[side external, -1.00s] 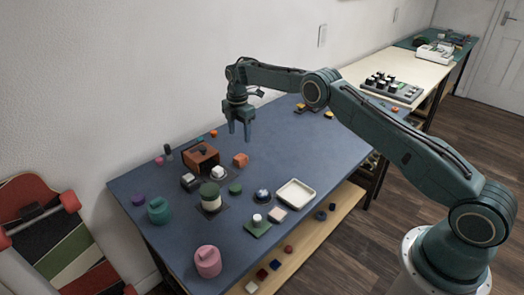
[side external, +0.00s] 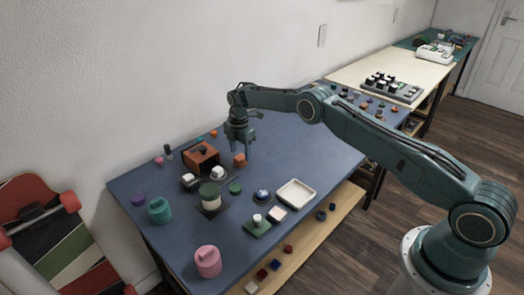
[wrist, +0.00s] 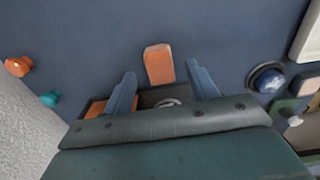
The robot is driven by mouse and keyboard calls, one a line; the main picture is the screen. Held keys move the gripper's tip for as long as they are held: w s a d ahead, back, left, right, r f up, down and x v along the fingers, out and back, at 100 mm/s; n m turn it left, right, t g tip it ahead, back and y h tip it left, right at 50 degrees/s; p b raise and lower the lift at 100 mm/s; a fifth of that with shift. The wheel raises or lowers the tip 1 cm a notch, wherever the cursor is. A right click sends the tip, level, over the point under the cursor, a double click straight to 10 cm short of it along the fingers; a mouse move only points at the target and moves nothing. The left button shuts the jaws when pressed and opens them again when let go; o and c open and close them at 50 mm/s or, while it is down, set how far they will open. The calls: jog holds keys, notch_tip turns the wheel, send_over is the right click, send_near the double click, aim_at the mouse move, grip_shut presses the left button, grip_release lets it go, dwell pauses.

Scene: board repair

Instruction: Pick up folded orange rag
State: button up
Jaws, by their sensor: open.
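The folded orange rag (side external: 239,160) is a small orange block-like shape on the blue table, just right of the brown-orange box. In the wrist view the rag (wrist: 159,64) lies between and a little beyond my two fingertips. My gripper (side external: 240,150) points down over the rag, its fingers partly in front of it in the side view. The gripper (wrist: 166,78) is open and empty, one finger on each side of the rag. I cannot tell how high the fingertips are above the table.
The brown-orange box (side external: 202,157) stands close on the left. A green-and-white jar (side external: 210,196), a green disc (side external: 235,188), a dark blue dome (side external: 262,196) and a white tray (side external: 296,193) lie nearer the front. The table right of the rag is clear.

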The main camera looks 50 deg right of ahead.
aim_at(241, 157)
jog(key=shift+f, duration=1.65)
jog(key=c, duration=1.1)
